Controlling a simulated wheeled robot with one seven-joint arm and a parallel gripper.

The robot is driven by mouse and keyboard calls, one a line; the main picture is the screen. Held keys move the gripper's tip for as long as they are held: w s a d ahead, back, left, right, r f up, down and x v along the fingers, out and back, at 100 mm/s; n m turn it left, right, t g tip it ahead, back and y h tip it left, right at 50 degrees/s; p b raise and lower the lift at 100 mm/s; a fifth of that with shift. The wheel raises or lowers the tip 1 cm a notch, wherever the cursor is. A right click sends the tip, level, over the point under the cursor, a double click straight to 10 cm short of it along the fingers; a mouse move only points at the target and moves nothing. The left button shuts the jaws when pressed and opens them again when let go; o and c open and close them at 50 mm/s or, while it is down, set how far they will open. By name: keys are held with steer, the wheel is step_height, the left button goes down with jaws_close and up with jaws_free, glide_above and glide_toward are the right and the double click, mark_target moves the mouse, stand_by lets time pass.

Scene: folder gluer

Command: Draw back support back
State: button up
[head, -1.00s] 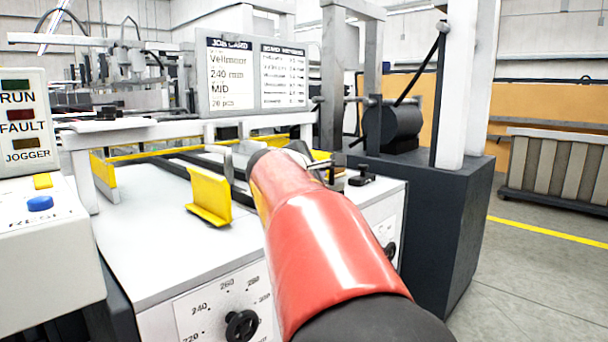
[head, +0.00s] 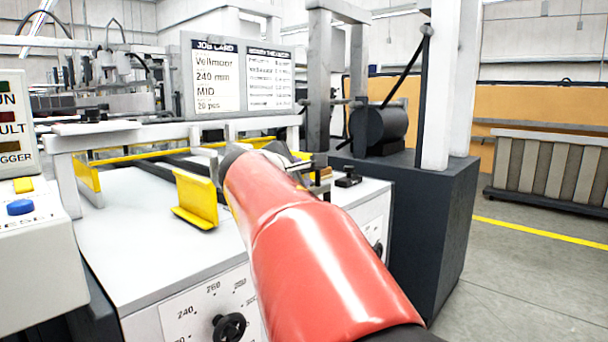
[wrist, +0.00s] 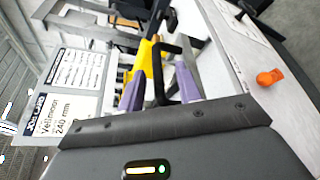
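My gripper (wrist: 160,86) shows in the wrist view as two purple fingertips, apart, with a dark bar and a yellow part (wrist: 147,60) seen between and beyond them. I cannot tell whether they touch it. In the head view my red arm reaches over the machine table (head: 125,235) and hides most of the gripper. A yellow angled plate (head: 197,200) stands on the table, left of my arm and apart from it. Another yellow part (head: 305,157) shows just right of the arm's end. I cannot tell which part is the back support.
A control box with a blue button (head: 20,207) stands at the left. A black dial knob (head: 229,326) is on the table's front. A small black clamp (head: 348,177) sits right of my arm. A job card board (head: 240,75) stands behind. An orange knob (wrist: 270,77) shows in the wrist view.

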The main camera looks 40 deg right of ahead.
steer(key=v, duration=0.4)
steer(key=shift+s+a, duration=0.1)
steer(key=shift+a, duration=0.05)
stand_by(0.4)
